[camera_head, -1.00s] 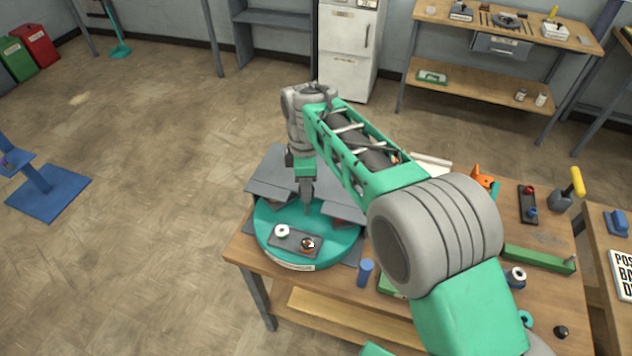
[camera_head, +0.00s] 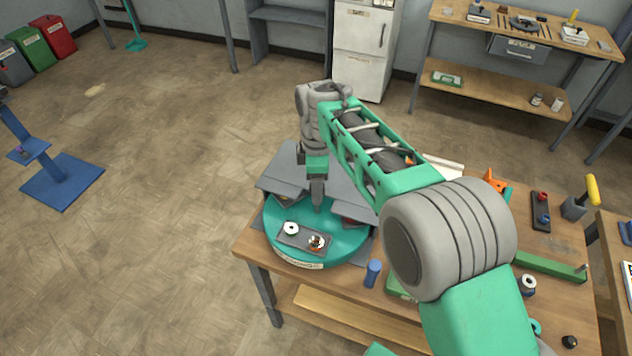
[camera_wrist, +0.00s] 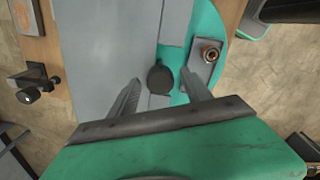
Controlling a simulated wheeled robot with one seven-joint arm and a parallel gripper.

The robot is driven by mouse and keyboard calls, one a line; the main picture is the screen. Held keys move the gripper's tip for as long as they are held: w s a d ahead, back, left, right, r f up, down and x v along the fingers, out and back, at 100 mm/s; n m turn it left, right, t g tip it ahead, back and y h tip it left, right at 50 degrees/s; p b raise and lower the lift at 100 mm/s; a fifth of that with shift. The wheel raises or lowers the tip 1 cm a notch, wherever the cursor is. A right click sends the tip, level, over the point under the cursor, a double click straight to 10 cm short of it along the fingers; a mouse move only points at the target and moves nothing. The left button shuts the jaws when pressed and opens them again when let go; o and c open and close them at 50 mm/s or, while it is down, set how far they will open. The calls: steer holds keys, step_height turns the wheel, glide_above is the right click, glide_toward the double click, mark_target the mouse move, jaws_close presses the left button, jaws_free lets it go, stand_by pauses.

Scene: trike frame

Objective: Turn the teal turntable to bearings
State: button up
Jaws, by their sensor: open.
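The teal turntable (camera_head: 332,245) lies on the wooden workbench, with grey panels covering its far part. My gripper (camera_head: 317,200) points down over the turntable, just behind the tray. In the wrist view, the turntable (camera_wrist: 208,25) shows at the right. My gripper's open fingers (camera_wrist: 163,95) stand on either side of a dark round knob (camera_wrist: 160,78). Whether they touch it cannot be told.
A blue cylinder (camera_head: 373,273) stands on the workbench (camera_head: 270,262) right of the turntable. A green bar (camera_head: 550,266), an orange figure (camera_head: 494,181) and a yellow-handled tool (camera_head: 590,195) are farther right. My arm hides the bench's middle. The floor at left is mostly clear.

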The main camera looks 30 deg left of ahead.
step_height(320, 180, up, 8)
steer(key=shift+f+b, duration=0.1)
steer(key=shift+b, duration=0.45)
